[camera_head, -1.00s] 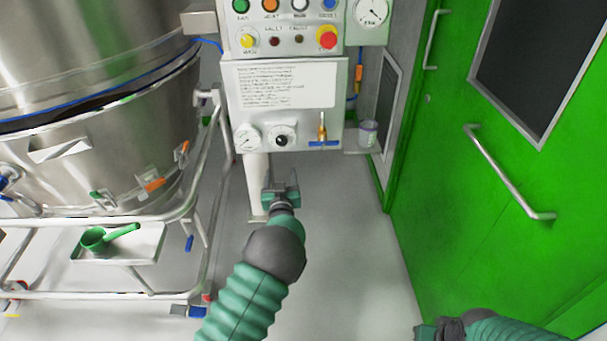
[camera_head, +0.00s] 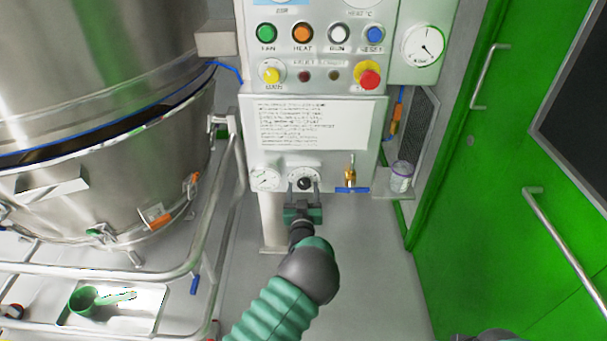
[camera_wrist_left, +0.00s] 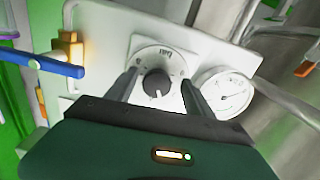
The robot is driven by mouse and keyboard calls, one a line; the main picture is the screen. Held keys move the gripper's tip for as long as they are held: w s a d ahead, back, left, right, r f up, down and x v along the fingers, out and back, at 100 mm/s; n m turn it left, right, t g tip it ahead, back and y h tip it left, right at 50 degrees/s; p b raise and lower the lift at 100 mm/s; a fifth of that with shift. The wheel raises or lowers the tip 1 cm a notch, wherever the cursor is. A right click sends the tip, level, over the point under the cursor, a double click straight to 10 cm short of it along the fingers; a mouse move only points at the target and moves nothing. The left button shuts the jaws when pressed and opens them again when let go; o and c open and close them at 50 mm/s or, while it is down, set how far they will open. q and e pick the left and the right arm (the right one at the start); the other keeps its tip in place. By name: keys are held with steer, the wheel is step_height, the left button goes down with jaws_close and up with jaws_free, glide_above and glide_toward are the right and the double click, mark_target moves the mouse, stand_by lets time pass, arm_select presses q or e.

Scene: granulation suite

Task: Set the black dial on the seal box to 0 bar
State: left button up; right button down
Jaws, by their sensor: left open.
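The black dial (camera_head: 304,183) sits on a round white scale plate low on the front of the seal box (camera_head: 270,160). In the left wrist view the dial (camera_wrist_left: 156,82) shows a pale pointer mark, and the scale lettering is too small to read surely. My left gripper (camera_head: 304,188) is open, its two fingers on either side of the dial; in the left wrist view the fingertips (camera_wrist_left: 158,78) flank it with gaps visible. I cannot tell how deep they reach. Of my right arm only a dark part shows at the bottom edge of the head view; its gripper cannot be made out.
A pressure gauge (camera_head: 265,180) is left of the dial, and a brass valve with a blue handle (camera_head: 352,190) is right of it. A control panel with coloured buttons (camera_head: 318,35) is above. A steel vessel (camera_head: 110,180) stands left, a green door (camera_head: 500,200) right.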

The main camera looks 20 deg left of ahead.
arm_select(q)
steer(key=shift+w+a, duration=0.1)
steer(key=shift+w, duration=0.2)
steer(key=shift+s+d+r, duration=0.2)
steer(key=shift+r, duration=0.1)
steer(key=shift+s+d+r, duration=0.1)
steer(key=shift+d+r, duration=0.05)
steer(key=shift+c, duration=0.7)
steer(key=shift+d, duration=0.1)
steer(key=shift+c, duration=2.5)
steer(key=shift+a+f, duration=0.2)
steer(key=shift+a, duration=0.15)
jaws_close()
steer(key=shift+d, duration=0.1)
arm_select(e)
steer(key=shift+w+d+r, duration=0.1)
steer(key=shift+w, duration=0.05)
